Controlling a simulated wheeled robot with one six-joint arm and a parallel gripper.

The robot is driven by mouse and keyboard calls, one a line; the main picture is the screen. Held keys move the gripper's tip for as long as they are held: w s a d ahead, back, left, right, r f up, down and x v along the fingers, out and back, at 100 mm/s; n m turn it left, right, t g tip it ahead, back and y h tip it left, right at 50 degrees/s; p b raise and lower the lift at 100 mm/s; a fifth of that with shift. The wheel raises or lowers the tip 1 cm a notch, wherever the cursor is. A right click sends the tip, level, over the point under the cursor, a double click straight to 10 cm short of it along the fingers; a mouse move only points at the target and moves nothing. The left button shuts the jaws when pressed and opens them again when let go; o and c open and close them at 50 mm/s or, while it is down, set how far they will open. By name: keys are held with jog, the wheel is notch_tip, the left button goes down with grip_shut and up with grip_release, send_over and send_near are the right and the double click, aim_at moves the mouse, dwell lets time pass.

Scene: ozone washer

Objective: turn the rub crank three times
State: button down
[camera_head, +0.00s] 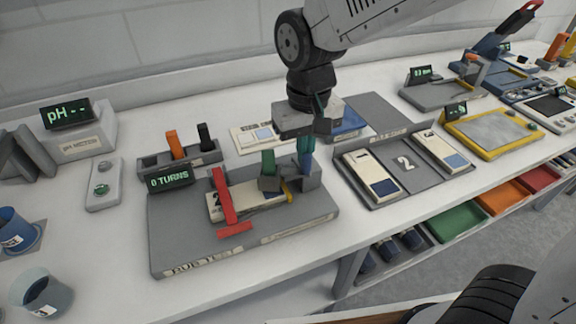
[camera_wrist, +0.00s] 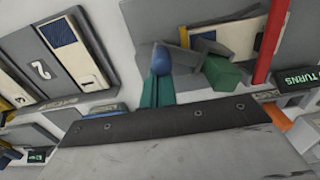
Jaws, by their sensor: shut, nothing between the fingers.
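The rub station (camera_head: 178,235) is a grey base with a strip clamped on top, and its display (camera_head: 170,179) reads 0 TURNS. A red bar with a red cross-piece (camera_head: 235,229) lies across its left part; it also shows in the wrist view (camera_wrist: 270,42). A green block (camera_head: 268,160) stands on a grey piece near the middle. My gripper (camera_head: 305,160) points down at the right end of the station, with its teal fingers shut and empty. In the wrist view, a rounded blue piece (camera_wrist: 164,58) is at the fingertips; I cannot tell whether they touch. Which part is the crank is unclear.
A rack with an orange and a black handle (camera_head: 180,150) stands behind the station. A grey tray marked 2 (camera_head: 405,163) lies close on the right. A pH meter (camera_head: 78,130) and blue cups (camera_head: 42,292) are at the left. Clear bench shows front left.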

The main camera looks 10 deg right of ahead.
jog(key=shift+s, duration=0.15)
jog(key=shift+s, duration=1.1)
jog(key=shift+a, duration=0.1)
jog(key=shift+s+a, duration=0.2)
jog(key=shift+s, duration=0.4)
jog(key=shift+s+a, duration=0.2)
jog(key=shift+s, duration=0.35)
jog(key=shift+s+a, duration=0.85)
